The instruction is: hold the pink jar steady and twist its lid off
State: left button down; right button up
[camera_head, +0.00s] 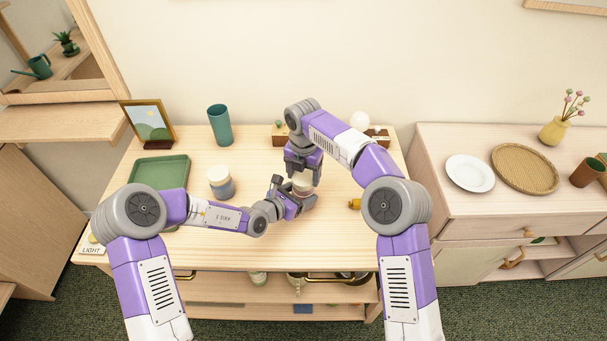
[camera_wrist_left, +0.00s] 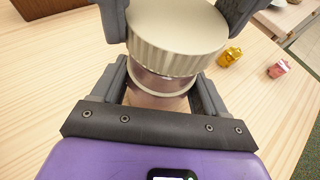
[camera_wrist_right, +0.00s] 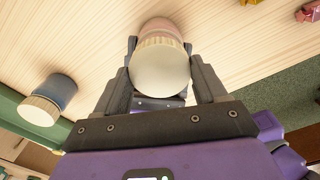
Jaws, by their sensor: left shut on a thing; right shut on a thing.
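The pink jar (camera_wrist_left: 160,86) stands on the wooden table, with a ribbed cream lid (camera_wrist_left: 178,40) on top. In the head view its lid (camera_head: 303,179) shows between my two grippers. My left gripper (camera_wrist_left: 163,92) is shut on the jar's body from the side, low over the tabletop. My right gripper (camera_wrist_right: 160,75) is shut on the lid from above, one finger on each side. In the right wrist view the round lid top (camera_wrist_right: 160,75) faces the camera, and some of the pink body (camera_wrist_right: 161,27) shows behind it. Whether the lid is loose cannot be told.
A blue-grey jar with a cream lid (camera_head: 220,182) stands left of my grippers. A green tray (camera_head: 160,172), teal cup (camera_head: 220,124) and picture frame (camera_head: 149,122) are further left and back. Small yellow (camera_wrist_left: 230,55) and pink (camera_wrist_left: 278,69) items lie right of the jar.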

aim_at(304, 177)
jog(key=shift+r, duration=1.9)
pick_arm(q)
grip_release()
